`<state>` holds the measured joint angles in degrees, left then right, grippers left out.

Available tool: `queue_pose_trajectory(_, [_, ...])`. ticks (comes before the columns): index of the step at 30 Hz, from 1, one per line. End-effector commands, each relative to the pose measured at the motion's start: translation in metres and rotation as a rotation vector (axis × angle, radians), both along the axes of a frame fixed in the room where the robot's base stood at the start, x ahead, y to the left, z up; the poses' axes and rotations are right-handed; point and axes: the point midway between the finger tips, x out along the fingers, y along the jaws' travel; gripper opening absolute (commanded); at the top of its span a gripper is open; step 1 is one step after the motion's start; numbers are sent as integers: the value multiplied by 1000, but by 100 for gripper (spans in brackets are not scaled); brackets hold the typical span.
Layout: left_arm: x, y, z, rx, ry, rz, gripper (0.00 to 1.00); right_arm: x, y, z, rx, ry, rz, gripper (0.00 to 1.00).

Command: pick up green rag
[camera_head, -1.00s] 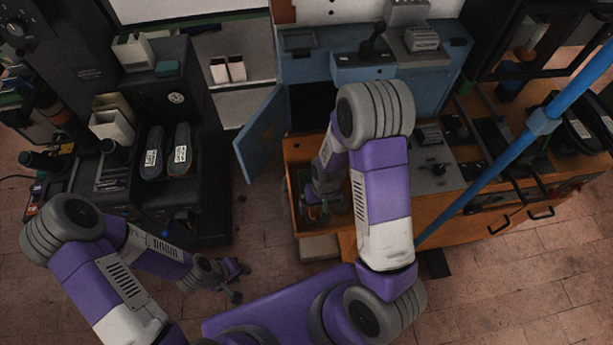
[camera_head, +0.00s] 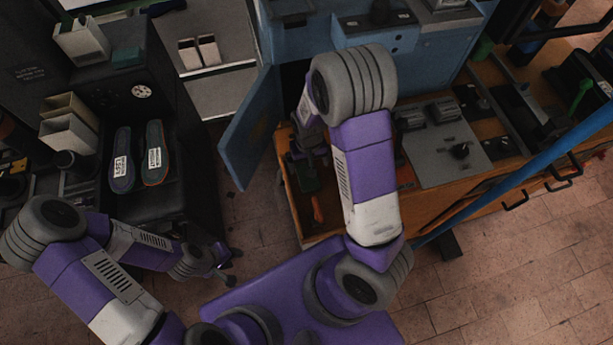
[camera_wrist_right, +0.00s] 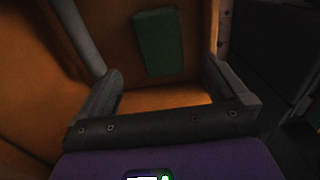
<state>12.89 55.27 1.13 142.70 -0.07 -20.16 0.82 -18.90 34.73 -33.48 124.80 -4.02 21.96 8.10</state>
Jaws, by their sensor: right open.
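The green rag (camera_wrist_right: 158,42) shows in the right wrist view as a dark green, flat rectangle on the orange wooden surface of the drawer. In the head view a small green patch (camera_head: 306,178) in the open drawer seems to be it, partly hidden by my right arm. My right gripper (camera_wrist_right: 164,72) is open and empty, its fingers apart with the rag beyond them and between their lines. In the head view it is mostly hidden behind my arm. My left gripper (camera_head: 232,267) is open and empty, low beside the black machine.
The wooden drawer (camera_head: 291,204) has walls around the rag, and an orange-handled item (camera_head: 317,208) lies in it. A blue cabinet door (camera_head: 247,130) stands open to its left. A blue pole (camera_head: 520,172) crosses the right side. Two insoles (camera_head: 138,158) lie on the black machine.

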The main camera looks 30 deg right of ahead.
Motion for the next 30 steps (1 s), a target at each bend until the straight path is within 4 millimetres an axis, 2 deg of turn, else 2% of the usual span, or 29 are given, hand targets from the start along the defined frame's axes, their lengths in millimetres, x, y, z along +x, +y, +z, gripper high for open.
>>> queue_pose_trajectory(1, [0,0,-4,0,0,0,39,0,0,-8,-1,1,0,100])
queue_pose_trajectory(8, [0,0,-12,0,0,0,39,1,1,-29,0,0,-1,100])
queue_pose_trajectory(15, [0,0,-27,0,0,0,39,1,1,-64,0,2,0,100])
queue_pose_trajectory(22, [0,0,-26,0,0,0,39,2,1,-64,1,-1,0,100])
queue_pose_trajectory(30, [0,0,-26,0,0,0,39,2,1,-64,1,-1,0,60])
